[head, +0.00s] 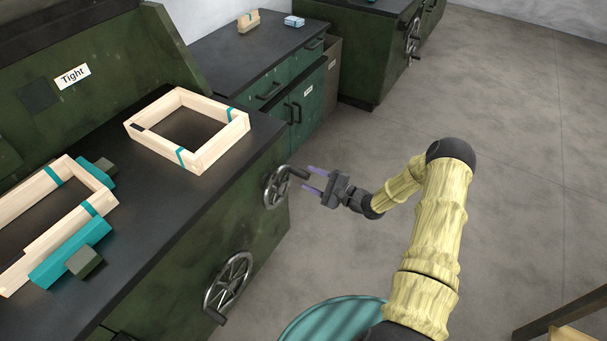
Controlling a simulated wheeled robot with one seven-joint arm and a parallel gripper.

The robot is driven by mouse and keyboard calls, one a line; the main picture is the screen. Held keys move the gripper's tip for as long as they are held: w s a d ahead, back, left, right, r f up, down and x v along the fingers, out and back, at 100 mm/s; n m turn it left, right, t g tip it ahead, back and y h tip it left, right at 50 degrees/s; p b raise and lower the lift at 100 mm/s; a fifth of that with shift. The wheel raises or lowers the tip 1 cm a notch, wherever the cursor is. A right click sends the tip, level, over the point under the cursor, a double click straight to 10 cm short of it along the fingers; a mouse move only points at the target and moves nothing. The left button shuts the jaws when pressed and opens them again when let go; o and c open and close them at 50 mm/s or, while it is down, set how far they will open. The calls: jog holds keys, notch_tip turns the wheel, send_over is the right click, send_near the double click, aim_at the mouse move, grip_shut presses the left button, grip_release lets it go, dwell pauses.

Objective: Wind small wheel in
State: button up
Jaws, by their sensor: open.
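The small wheel (270,190) is a dark metal handwheel on the front of the green bench, near its right end. A crank handle (298,173) sticks out from its upper right. My gripper (313,182) is open, with its two purple-tipped fingers pointing left at the wheel. The fingertips are close to the crank handle, one above and one below its level. I cannot tell whether they touch it. The larger wheel (229,281) is lower on the same front, to the left.
On the bench top (222,115) lie a wooden frame (213,147) with teal bands and a second frame (38,193) between teal clamp blocks (68,252). A sign (72,76) reads "Tight". A teal cabinet (305,98) stands behind.

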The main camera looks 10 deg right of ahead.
jog(key=p+v, duration=0.1)
jog(key=v, duration=1.2)
jog(key=w+r+n+g+h, duration=0.3)
jog(key=r+n+g+h, duration=0.1)
jog(key=r+n+h, duration=0.6)
jog(key=s+a+r+n+g+h, duration=0.1)
jog(key=s+a+r+n, duration=0.1)
jog(key=s, duration=0.5)
jog(key=s+a+r+n+g+h, duration=0.1)
jog(key=s+a+r+g, duration=0.1)
jog(key=s+r, duration=0.3)
jog(key=s+a+r+n+g+h, duration=0.1)
jog(key=s+a+r+n+g, duration=0.1)
jog(key=s, duration=0.7)
notch_tip(320, 180, up, 2)
jog(key=shift+s+a+r+n+h, duration=0.15)
jog(key=shift+a+n+h, duration=0.2)
jog(key=shift+a, duration=0.55)
